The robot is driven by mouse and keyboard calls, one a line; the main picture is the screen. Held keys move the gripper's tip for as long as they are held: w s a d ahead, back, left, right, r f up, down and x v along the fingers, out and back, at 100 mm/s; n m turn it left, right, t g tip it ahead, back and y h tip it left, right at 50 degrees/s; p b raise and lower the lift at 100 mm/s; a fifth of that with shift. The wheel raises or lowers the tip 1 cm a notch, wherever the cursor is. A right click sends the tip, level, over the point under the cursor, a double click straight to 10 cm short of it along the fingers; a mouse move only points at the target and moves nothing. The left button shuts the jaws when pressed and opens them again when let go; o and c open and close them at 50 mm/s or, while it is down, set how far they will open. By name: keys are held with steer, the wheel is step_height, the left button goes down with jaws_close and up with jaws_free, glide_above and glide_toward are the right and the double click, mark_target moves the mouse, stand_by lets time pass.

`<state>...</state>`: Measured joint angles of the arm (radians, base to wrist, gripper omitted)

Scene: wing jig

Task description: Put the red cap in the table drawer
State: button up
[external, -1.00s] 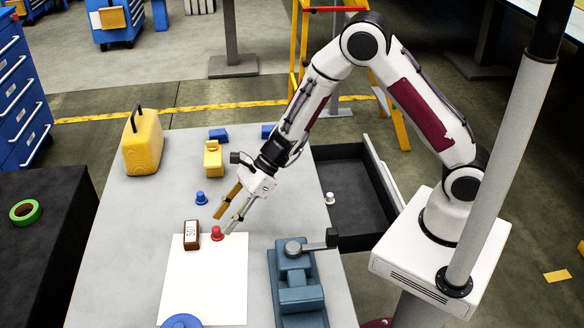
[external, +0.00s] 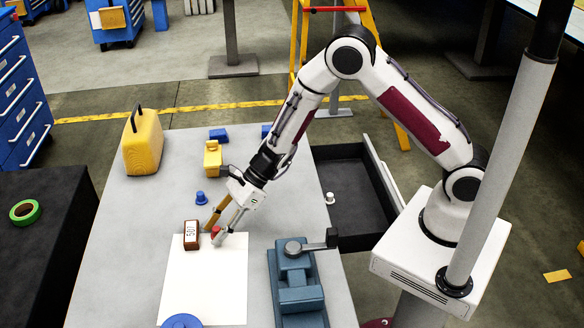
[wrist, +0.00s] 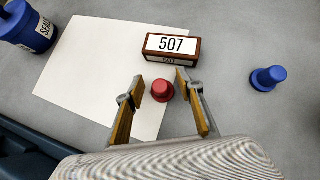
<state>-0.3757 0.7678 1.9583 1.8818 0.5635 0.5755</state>
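The red cap (wrist: 162,90) stands upright at the edge of the white sheet. In the wrist view it sits between the two open fingers of my gripper (wrist: 159,88), with a gap visible on each side. In the external view my gripper (external: 218,235) is low over the table, and its fingers partly hide the red cap (external: 216,232). The table drawer (external: 350,200) is pulled open at the table's right side, with a dark interior. A small white cap (external: 330,198) shows at the drawer's left edge.
A brown block labelled 507 (wrist: 172,47) stands close beside the cap. A blue cap (wrist: 268,78) is to its right in the wrist view. A blue vise (external: 296,285) stands on the table's front right. A yellow case (external: 142,143) stands at the back left.

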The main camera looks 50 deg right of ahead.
mark_target(218, 227)
steer(key=c, duration=1)
steer(key=shift+r, duration=0.15)
steer(key=shift+r, duration=4.85)
